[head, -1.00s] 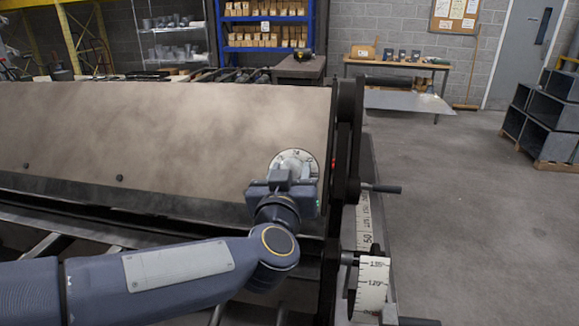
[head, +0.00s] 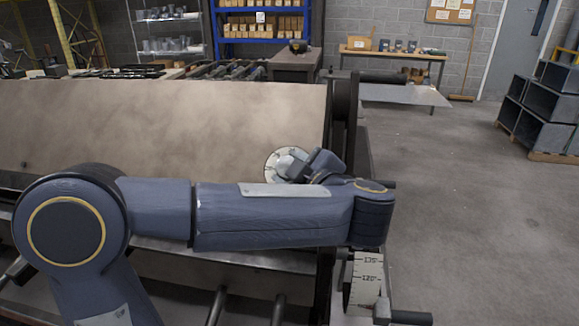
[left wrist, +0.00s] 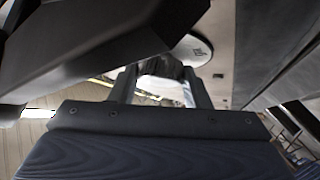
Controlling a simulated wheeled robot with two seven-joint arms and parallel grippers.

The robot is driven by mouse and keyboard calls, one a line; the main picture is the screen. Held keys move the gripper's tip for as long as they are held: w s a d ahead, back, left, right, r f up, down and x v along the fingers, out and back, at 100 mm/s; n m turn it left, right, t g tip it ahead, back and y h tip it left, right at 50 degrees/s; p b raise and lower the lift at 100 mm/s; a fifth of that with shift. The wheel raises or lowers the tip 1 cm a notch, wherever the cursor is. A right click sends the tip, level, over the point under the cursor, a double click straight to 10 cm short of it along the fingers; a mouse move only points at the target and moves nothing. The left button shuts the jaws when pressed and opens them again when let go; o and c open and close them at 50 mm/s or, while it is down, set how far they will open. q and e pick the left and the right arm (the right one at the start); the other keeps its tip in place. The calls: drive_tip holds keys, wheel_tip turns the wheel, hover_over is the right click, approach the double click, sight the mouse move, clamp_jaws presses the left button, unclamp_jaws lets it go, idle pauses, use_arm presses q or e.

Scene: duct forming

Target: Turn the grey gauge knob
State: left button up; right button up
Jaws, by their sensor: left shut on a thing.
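The round white gauge dial (head: 270,164) sits on the right part of the large tan sheet-metal panel of the machine. It also shows in the left wrist view (left wrist: 197,50). My left gripper (head: 294,163) is at the dial, reaching in from the right, and partly covers it. In the left wrist view its two fingers stand on either side of the grey knob (left wrist: 160,68) in front of the dial and are closed on it. The knob's pointing direction is hard to read. My right gripper is in neither view.
The machine's dark end frame (head: 342,120) stands just right of the dial. Below it are a white angle scale (head: 366,280) and a dark handle (head: 408,318). Open concrete floor lies to the right, with grey duct sections (head: 553,110) on a pallet.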

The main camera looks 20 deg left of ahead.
use_arm(q)
drive_tip(key=n+g, duration=0.1)
drive_tip(key=n+g+p, duration=0.1)
drive_tip(key=n, duration=0.1)
drive_tip(key=shift+w+d+r, duration=0.1)
drive_tip(key=shift+r, duration=0.1)
drive_tip(key=n+g+p, duration=0.2)
drive_tip(key=n+g, duration=0.1)
drive_tip(key=n, duration=0.1)
drive_tip(key=shift+w+r+h, duration=0.1)
drive_tip(key=shift+r+h, duration=0.05)
drive_tip(key=shift+h, duration=0.25)
drive_tip(key=n+g+h+p, duration=0.2)
drive_tip(key=n+p, duration=0.1)
drive_tip(key=shift+w+r+n+g, duration=0.1)
drive_tip(key=shift+n+g, duration=0.2)
drive_tip(key=shift+g, duration=0.1)
drive_tip(key=shift+n+g+h+p, duration=0.5)
drive_tip(key=shift+n+h+p, duration=0.1)
drive_tip(key=shift+n+p, duration=0.35)
drive_tip(key=o, duration=1)
